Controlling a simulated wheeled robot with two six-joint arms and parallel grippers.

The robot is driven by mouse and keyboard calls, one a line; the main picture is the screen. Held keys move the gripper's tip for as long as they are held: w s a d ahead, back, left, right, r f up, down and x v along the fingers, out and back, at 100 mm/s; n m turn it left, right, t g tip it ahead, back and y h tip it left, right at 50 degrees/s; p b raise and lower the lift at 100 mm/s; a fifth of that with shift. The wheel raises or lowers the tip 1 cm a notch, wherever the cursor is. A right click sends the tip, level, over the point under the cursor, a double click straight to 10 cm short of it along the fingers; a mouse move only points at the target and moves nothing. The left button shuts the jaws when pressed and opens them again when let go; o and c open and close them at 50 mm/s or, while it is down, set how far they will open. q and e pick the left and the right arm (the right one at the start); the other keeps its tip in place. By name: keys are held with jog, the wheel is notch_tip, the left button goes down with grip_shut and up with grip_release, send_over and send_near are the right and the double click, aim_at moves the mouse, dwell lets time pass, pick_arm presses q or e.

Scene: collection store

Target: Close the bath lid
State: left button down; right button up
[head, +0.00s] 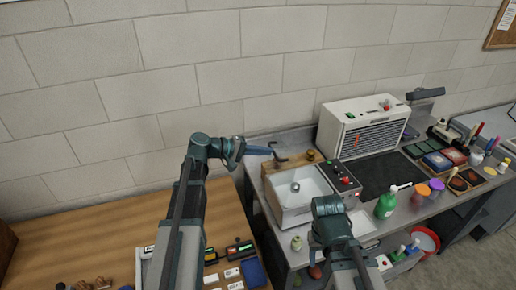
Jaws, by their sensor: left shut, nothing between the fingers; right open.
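The bath (291,218) is a pale metal box on the grey bench, with a white inside and a small round metallic object (295,187) in it. A dark control panel (344,180) with a red button is on its right side. Its top looks open. I cannot clearly make out the lid; the back edge is partly hidden by my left gripper. My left gripper (274,153) is shut and empty, above and behind the bath's back left corner. My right gripper (328,206) is at the bath's front right corner; its fingers are largely hidden, and it is open.
A white vented unit (365,126) stands behind and right of the bath. A dark mat (383,174) lies beside it. A green bottle (385,206) and colourful jars stand at the front right. A wooden table (110,240) is at left, with labelled items (232,272). The wall is close behind.

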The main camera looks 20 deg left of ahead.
aim_at(283, 144)
pick_arm(q)
jog(key=d+p, duration=0.1)
jog(key=w+d+r+y, duration=0.1)
jog(key=w+d+g+p, duration=0.1)
jog(key=shift+r+p, duration=0.25)
jog(key=shift+p, duration=0.1)
jog(key=shift+y, duration=0.3)
jog(key=x, duration=0.2)
jog(key=r+b+x, duration=0.1)
jog(key=x, duration=0.2)
jog(key=shift+w+d, duration=0.25)
pick_arm(e)
notch_tip(283, 144, up, 5)
jog(key=p, duration=0.2)
pick_arm(q)
jog(key=w+d+f+g+y+b, duration=0.2)
jog(key=w+d+f+g+y, duration=0.1)
jog(key=d+f, duration=0.4)
jog(key=w+d+f+g+y+b, duration=0.2)
jog(key=w+d+f+y+b, duration=0.1)
jog(key=w+d+f+y, duration=0.2)
notch_tip(283, 144, down, 3)
jog(key=shift+w+d+r+g+y, duration=0.25)
jog(key=shift+w+d+g, duration=0.2)
jog(key=shift+d, duration=0.6)
pick_arm(e)
jog(key=f, duration=0.5)
jog(key=shift+s, duration=0.2)
pick_arm(q)
jog(key=shift+s, duration=0.1)
